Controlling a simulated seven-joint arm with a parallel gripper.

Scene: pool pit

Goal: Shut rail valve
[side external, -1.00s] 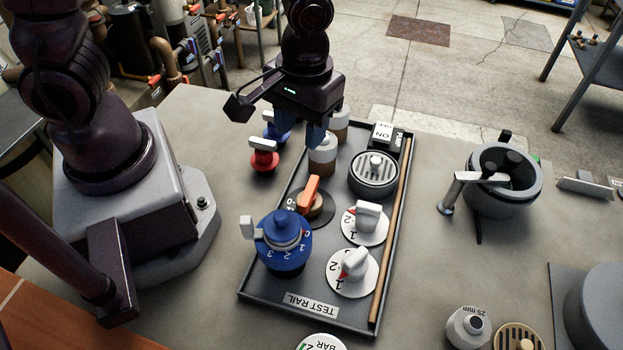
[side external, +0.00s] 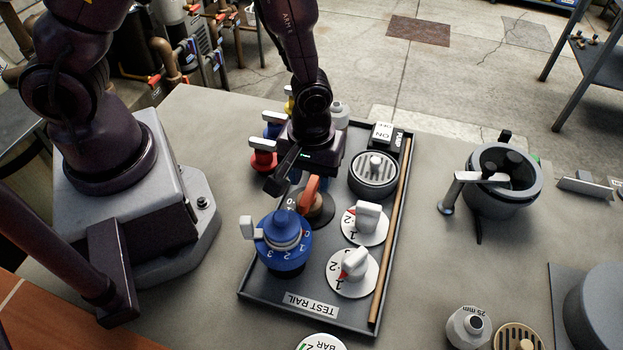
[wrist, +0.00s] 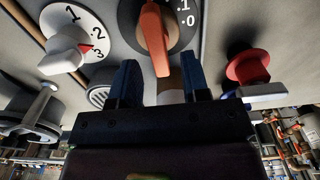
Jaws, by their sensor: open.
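The rail valve, as I take it, is the orange handle (side external: 309,190) on a round dark dial on the test rail (side external: 262,283). In the wrist view the orange handle (wrist: 155,40) lies upright in the picture, with the marks 1 and 0 to its right. My gripper (side external: 308,174) is low over the rail, just behind the handle in the side view; its body hides part of the rail. In the wrist view the two blue fingers of my gripper (wrist: 160,82) are spread, with the handle's near end just beyond the gap. Nothing is held.
A blue numbered valve (side external: 284,240) stands close in front of the handle. White knobs (side external: 367,216) and a grey round valve (side external: 373,172) are to its right. A red valve (side external: 263,160) stands left of my gripper.

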